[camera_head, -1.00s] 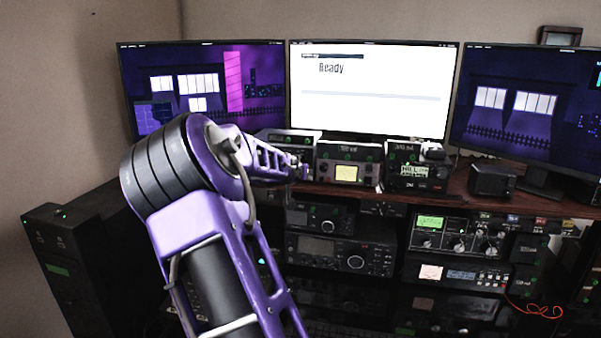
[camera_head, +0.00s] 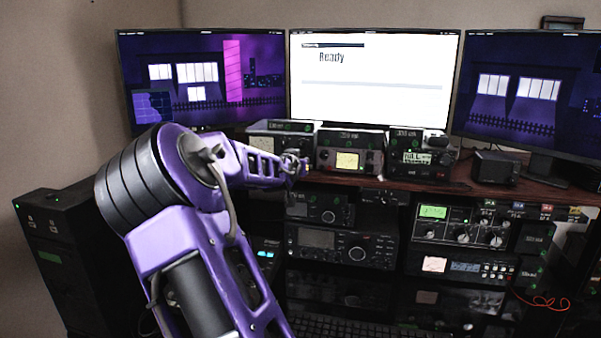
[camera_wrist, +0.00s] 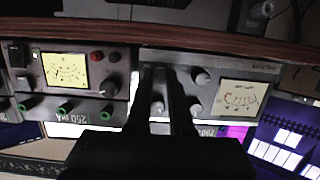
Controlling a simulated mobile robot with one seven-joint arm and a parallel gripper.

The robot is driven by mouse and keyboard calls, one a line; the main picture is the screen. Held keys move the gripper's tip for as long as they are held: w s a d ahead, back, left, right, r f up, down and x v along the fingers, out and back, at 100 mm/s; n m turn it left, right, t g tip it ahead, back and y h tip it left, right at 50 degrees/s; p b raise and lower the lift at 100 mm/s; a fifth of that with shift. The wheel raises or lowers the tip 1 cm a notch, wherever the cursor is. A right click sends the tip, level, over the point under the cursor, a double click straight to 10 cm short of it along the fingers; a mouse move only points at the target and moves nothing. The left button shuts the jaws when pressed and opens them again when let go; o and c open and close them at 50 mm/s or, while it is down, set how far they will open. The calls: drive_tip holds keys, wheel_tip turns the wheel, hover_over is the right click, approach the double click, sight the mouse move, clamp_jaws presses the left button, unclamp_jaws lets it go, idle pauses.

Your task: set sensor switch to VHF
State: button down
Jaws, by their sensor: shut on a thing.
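My gripper (camera_wrist: 160,72) has its two dark fingers on the front of a grey tuner unit (camera_wrist: 215,65) in the wrist view, shut on a knob. That knob is mostly hidden between the fingertips, and its pointer position cannot be read. The unit has a pale meter (camera_wrist: 240,98) and other light knobs (camera_wrist: 200,77) beside the fingers. In the head view my gripper (camera_head: 301,165) is small at the end of the purple arm, at the right side of the leftmost shelf unit (camera_head: 275,127), which the arm partly covers. No VHF label is legible.
The wrist picture is upside down, with the wooden shelf edge (camera_wrist: 150,32) at its top. Monitors (camera_head: 372,85) rise behind, and radios (camera_head: 340,248) sit below the shelf.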

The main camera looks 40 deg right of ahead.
drive_tip(key=shift+f+h+b, duration=0.15)
drive_tip(key=shift+h+b, duration=0.25)
drive_tip(key=shift+b, duration=0.15)
drive_tip(key=c, duration=0.8)
unclamp_jaws()
drive_tip(key=shift+a, duration=0.15)
drive_tip(key=p+v, duration=0.3)
drive_tip(key=v, duration=1.4)
drive_tip(key=shift+s+p, duration=0.3)
drive_tip(key=shift+p, duration=0.1)
drive_tip(key=shift+f, duration=0.1)
